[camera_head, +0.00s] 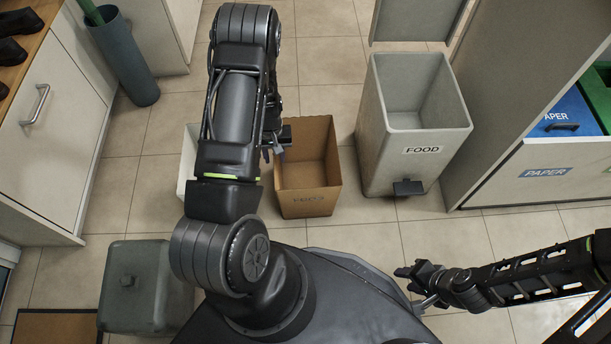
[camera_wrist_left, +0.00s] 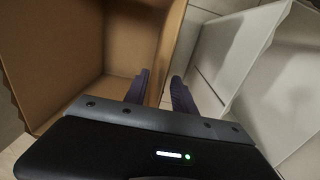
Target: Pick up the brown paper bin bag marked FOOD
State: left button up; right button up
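The brown paper bin bag (camera_head: 308,201) stands open-topped on the floor, with faint, partly legible lettering on its front. My left gripper (camera_head: 275,150) is at the bag's left rim. In the left wrist view, its fingers (camera_wrist_left: 162,92) are apart, on either side of the brown bag's wall (camera_wrist_left: 168,50). A gap shows beside the wall, so the gripper is open. The bag's inside (camera_wrist_left: 95,50) looks empty. My right gripper (camera_head: 418,284) is low at the right, away from the bag; its finger gap is unclear.
A white bag (camera_head: 187,163) stands left of the brown bag, partly hidden by my left arm; it also shows in the left wrist view (camera_wrist_left: 235,45). A grey bin marked FOOD (camera_head: 384,150) stands open to the right. A grey lidded box (camera_head: 140,300) is at lower left.

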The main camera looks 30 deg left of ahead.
pick_arm(q)
jog(key=shift+f, duration=0.95)
grip_shut()
dwell(1.1)
